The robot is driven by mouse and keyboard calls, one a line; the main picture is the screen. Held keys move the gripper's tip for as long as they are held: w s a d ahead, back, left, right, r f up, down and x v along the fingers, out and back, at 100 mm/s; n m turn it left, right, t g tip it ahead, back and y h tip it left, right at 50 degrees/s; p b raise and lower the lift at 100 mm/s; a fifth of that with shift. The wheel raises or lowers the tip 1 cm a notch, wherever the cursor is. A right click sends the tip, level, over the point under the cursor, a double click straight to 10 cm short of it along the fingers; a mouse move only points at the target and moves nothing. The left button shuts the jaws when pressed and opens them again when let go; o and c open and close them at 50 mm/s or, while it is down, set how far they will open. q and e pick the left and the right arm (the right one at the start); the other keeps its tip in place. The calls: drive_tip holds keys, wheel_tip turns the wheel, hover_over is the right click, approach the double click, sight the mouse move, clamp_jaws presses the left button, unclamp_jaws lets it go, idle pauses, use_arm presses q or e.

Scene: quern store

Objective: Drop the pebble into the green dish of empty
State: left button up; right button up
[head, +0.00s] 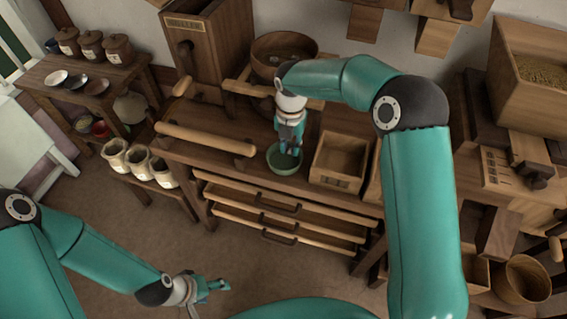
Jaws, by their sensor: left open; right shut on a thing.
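The green dish (285,171) is a small round bowl on the wooden counter, left of a square wooden box. My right gripper (287,156) points down at the dish, its fingertips over or just inside the bowl; I cannot tell their exact height. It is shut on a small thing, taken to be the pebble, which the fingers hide. My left gripper (217,286) is open and empty, low at the bottom over the floor, well away from the counter.
The square wooden box (340,161) stands close right of the dish. A wooden roller bar (205,139) lies left of it. A round wooden tub (284,50) stands behind. Several cloth sacks (138,160) stand on a low bench at left. The floor before the drawers is clear.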

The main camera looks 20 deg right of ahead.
drive_tip(key=shift+f, duration=0.1)
drive_tip(key=o, duration=0.9)
wheel_tip(320, 180, up, 12)
drive_tip(key=shift+f, duration=0.1)
idle(0.6)
